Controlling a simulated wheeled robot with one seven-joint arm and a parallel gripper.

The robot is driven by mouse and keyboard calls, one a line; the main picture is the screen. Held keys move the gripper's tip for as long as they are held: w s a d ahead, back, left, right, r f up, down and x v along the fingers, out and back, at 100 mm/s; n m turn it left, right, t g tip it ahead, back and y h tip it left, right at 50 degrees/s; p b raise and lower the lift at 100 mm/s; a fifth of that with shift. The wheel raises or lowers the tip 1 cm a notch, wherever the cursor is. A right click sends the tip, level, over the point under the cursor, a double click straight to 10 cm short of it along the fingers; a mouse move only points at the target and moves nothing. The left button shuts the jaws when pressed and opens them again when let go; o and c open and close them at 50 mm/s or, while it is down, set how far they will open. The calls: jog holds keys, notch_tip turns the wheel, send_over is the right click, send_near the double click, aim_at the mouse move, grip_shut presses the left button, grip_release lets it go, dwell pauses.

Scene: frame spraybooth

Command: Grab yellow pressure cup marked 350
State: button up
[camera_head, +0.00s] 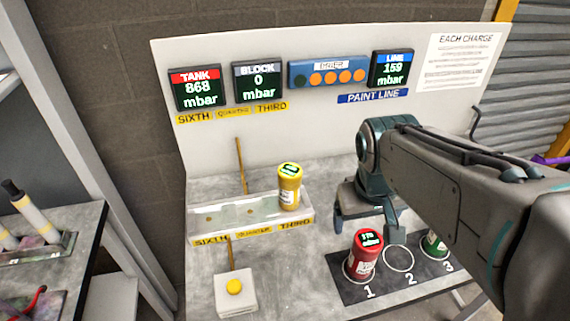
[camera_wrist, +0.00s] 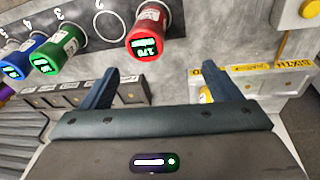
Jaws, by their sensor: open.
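The yellow cup (camera_head: 289,187) stands upright at the right, THIRD-labelled end of a clear tray (camera_head: 235,230). Its green top display is too small to read, so I cannot confirm 350. In the wrist view only a small part of the yellow cup (camera_wrist: 206,95) shows beside my right finger; the rest is hidden. My gripper (camera_head: 366,226) is open and empty, pointing down to the right of the yellow cup and apart from it. In the wrist view its two fingers (camera_wrist: 158,68) are spread wide.
A red cup (camera_head: 362,258) stands at spot 1 of a dark mat (camera_head: 385,282), close below my gripper. Spot 2 is an empty ring. A green cup (camera_head: 433,245) stands at spot 3; a blue cup (camera_wrist: 27,55) is beyond. A yellow button (camera_head: 234,287) sits front left.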

jog(key=w+a+r+n+g, duration=0.1)
jog(key=w+a+r+n, duration=0.1)
jog(key=w+a+n, duration=0.5)
jog(key=n+g+p, duration=0.1)
jog(key=n+p, duration=0.1)
send_over(289, 170)
jog(key=shift+d+f+y, duration=0.1)
jog(key=shift+f+y, duration=0.1)
jog(key=shift+y, duration=0.2)
notch_tip(289, 170, down, 8)
jog(key=shift+f+p, duration=0.1)
jog(key=shift+p, duration=0.35)
jog(key=shift+f+p, duration=0.7)
jog(key=shift+f, duration=2.1)
jog(key=shift+w+r, duration=0.1)
jog(key=c, duration=1.7)
